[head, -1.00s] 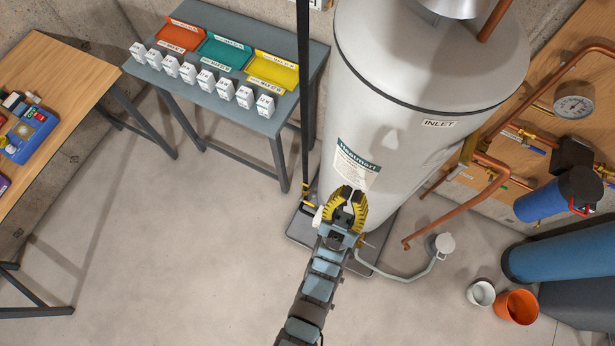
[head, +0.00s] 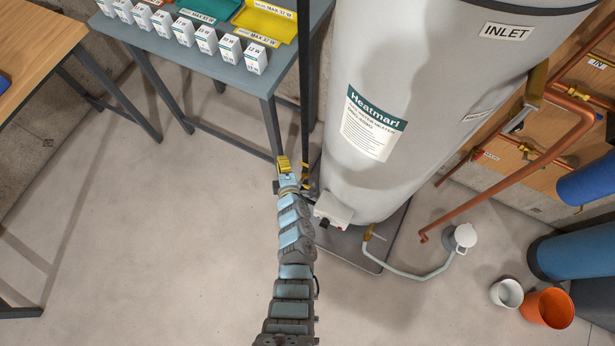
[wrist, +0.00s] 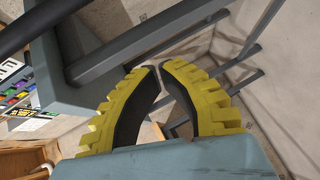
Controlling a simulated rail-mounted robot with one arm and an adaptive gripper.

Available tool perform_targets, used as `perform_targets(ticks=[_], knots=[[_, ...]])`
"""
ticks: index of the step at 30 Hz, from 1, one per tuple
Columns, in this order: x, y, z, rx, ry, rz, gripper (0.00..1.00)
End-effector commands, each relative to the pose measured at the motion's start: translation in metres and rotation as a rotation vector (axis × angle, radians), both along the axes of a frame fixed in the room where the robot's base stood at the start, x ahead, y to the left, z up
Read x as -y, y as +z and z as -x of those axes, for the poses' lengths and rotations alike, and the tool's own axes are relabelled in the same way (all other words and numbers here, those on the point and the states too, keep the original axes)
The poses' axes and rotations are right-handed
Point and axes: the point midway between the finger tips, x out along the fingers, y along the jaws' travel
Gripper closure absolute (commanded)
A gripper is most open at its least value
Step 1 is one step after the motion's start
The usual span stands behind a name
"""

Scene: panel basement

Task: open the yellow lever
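In the wrist view the ridged yellow fingers with dark pads (wrist: 160,68) nearly meet at the tips and bow apart lower down. Nothing is held between them. The yellow piece is not visible in the wrist view.
A grey-blue table (head: 262,84) with small white boxes and coloured trays stands behind my gripper. A dark vertical post (head: 304,70) is close by. Copper pipes (head: 510,180) run at the right, above a white bucket (head: 507,293) and an orange bucket (head: 549,308). Floor at left is clear.

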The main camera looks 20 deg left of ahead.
Motion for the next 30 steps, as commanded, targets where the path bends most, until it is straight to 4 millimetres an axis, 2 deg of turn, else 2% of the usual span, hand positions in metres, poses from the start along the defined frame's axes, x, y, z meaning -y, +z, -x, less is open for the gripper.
perform_targets(ticks=[1, 6, 12, 15, 18, 21, 25, 30], knots=[[-0.005, -0.046, 0.002, -0.012, 0.022, 0.092, 1.0], [-0.001, -0.149, 0.012, -0.041, 0.095, 0.432, 1.0], [0.019, -0.249, 0.022, -0.044, 0.202, 0.833, 1.0], [0.031, -0.285, 0.023, -0.032, 0.257, 1.024, 1.0], [0.045, -0.313, 0.026, -0.022, 0.308, 1.196, 1.0], [0.056, -0.329, 0.025, -0.008, 0.347, 1.33, 1.0], [0.066, -0.339, 0.024, 0.002, 0.378, 1.442, 1.0], [0.069, -0.34, 0.024, 0.008, 0.392, 1.489, 1.0]])
